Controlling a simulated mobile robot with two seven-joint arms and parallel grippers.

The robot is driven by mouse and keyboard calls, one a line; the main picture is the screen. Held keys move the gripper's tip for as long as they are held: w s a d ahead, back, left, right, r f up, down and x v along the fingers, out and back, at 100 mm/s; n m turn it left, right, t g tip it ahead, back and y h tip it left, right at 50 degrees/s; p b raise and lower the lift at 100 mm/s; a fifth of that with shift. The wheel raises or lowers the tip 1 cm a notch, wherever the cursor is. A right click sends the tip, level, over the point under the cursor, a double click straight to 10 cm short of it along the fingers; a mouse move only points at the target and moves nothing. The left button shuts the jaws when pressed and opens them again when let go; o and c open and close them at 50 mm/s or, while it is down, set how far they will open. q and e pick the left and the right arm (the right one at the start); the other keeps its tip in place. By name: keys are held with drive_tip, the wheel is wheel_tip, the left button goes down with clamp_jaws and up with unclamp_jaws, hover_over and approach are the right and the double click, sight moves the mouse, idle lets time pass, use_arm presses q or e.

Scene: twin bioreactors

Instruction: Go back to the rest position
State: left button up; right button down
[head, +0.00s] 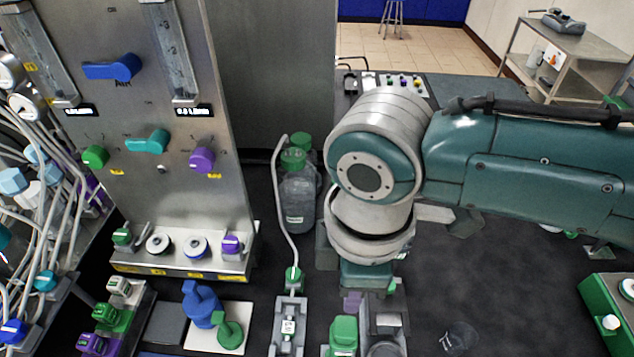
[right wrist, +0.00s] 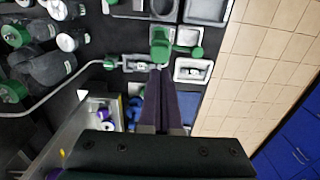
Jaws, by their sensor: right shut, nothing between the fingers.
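My right arm reaches in from the right in the head view, and its wrist hangs down over the dark bench top. My right gripper (right wrist: 161,72) shows in the right wrist view with its two long dark purple fingers together, shut and empty. In the head view the gripper is mostly hidden under the wrist; only a bit of purple shows. The fingertips appear just beside a green clamp-like part (right wrist: 160,46) in the right wrist view; I cannot tell whether they touch it. My left gripper is in neither view.
A metal panel (head: 165,215) with coloured knobs stands at the left. Clear bottles with green caps (head: 297,200) and a tube stand left of my wrist. A green box (head: 605,315) sits at the lower right. The bench top (head: 500,270) between is mostly clear. A metal cart (head: 575,60) stands behind.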

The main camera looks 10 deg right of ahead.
drive_tip(key=shift+f, duration=0.1)
drive_tip(key=s+a+r+m+y, duration=0.3)
drive_tip(key=s+a, duration=0.3)
drive_tip(key=s+d+r+m+t+h, duration=0.1)
drive_tip(key=s+d+r+m+t, duration=0.15)
drive_tip(key=d+m, duration=0.35)
drive_tip(key=s+d+r+m+t+h, duration=0.1)
drive_tip(key=s+d+r+m, duration=0.2)
drive_tip(key=d, duration=0.5)
wheel_tip(320, 180, up, 17)
drive_tip(key=d+p, duration=0.1)
drive_tip(key=p, duration=1.5)
drive_tip(key=shift+s+d+f+m+h, duration=0.15)
drive_tip(key=shift+s+m+h, duration=0.25)
